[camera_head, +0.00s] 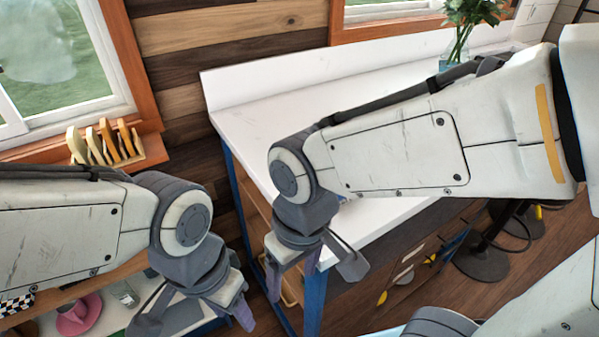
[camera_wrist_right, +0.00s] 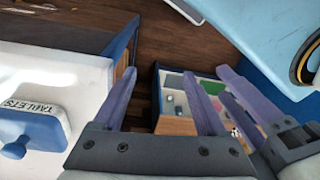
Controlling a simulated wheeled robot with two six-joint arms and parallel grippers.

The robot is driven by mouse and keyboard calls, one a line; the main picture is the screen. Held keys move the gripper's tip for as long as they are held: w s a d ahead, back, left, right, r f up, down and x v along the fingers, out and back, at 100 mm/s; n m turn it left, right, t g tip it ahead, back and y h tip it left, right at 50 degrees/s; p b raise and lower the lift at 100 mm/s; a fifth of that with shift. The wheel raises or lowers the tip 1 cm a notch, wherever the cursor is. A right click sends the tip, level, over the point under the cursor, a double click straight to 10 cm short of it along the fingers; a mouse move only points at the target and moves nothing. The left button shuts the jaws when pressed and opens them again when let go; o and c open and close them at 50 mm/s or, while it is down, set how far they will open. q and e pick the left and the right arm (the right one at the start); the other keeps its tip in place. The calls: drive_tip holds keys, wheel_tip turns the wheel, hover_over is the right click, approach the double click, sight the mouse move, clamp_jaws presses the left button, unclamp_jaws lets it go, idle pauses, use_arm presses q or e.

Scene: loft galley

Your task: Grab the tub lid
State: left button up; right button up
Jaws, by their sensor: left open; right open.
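A blue lid-like piece with a knob and a white "TABLETS" label (camera_wrist_right: 28,125) shows at the lower left of the right wrist view, over the white counter (camera_wrist_right: 85,75). I take it for the tub lid; the tub body under it is not clear. In the head view I cannot see it; my right arm covers part of the counter (camera_head: 290,100). My right gripper (camera_head: 313,275) is open and empty at the counter's near left corner; in the wrist view (camera_wrist_right: 160,80) the lid is left of its fingers, apart. My left gripper (camera_head: 190,320) is open and empty, further left.
A shelf with a pink object (camera_head: 78,315) lies under my left arm. A rack of wooden pieces (camera_head: 105,145) stands at the window sill. A vase with greenery (camera_head: 458,45) is at the counter's back right. Dark stool bases (camera_head: 482,262) stand on the floor at right.

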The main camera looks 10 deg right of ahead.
drive_tip(key=w+d+r+m+t+p, duration=0.1)
drive_tip(key=w+d+r+m+p, duration=0.3)
drive_tip(key=w+r, duration=0.5)
drive_tip(key=w+d+m+p, duration=0.1)
drive_tip(key=w+d+m, duration=0.1)
drive_tip(key=w+d, duration=0.1)
drive_tip(key=w+d+r+m+h+p, duration=0.1)
drive_tip(key=w+d+m, duration=0.1)
drive_tip(key=w+d, duration=0.1)
drive_tip(key=w+d+m+p, duration=0.1)
drive_tip(key=w+d+m, duration=0.1)
drive_tip(key=w+d, duration=0.1)
drive_tip(key=shift+w+d+r+m+h, duration=0.25)
drive_tip(key=shift+w+m+h, duration=0.15)
drive_tip(key=shift+w, duration=0.15)
drive_tip(key=shift+w+f+p, duration=0.2)
drive_tip(key=shift+f+p, duration=0.15)
drive_tip(key=shift+f, duration=0.7)
drive_tip(key=shift+w+f+p, duration=0.25)
drive_tip(key=shift+f+p, duration=0.05)
drive_tip(key=shift+f, duration=0.7)
drive_tip(key=shift+w+f+p, duration=0.2)
drive_tip(key=shift+f+p, duration=0.15)
drive_tip(key=shift+f, duration=0.7)
use_arm(q)
wheel_tip(320, 180, up, 10)
drive_tip(key=shift+a+r, duration=0.15)
drive_tip(key=shift+r, duration=0.05)
